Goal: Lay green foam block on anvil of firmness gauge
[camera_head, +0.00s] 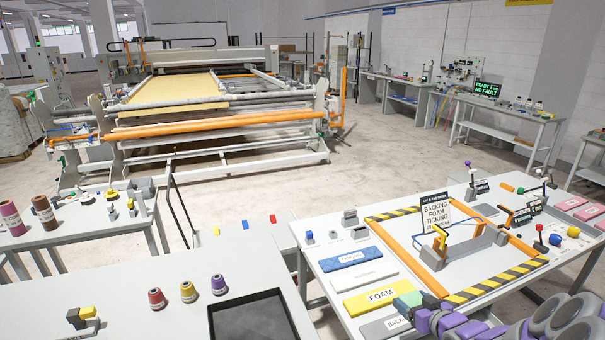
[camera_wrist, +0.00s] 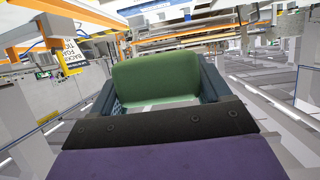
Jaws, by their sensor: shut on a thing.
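The green foam block (camera_head: 411,298) shows at the front of the right-hand table, at the end of my purple and grey arm. In the wrist view the block (camera_wrist: 155,78) sits upright between the two dark teal fingers of my gripper (camera_wrist: 160,92), which is shut on it. In the head view my gripper (camera_head: 420,302) is beside the yellow FOAM panel. A small stand with a yellow and orange head (camera_head: 439,237) is inside the striped frame and may be the firmness gauge. I cannot make out its anvil.
The yellow FOAM panel (camera_head: 381,295), a blue panel (camera_head: 350,258) and a grey panel (camera_head: 385,326) lie along the table's left side. Thread cones (camera_head: 188,291) and a black tray (camera_head: 252,318) occupy the left table.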

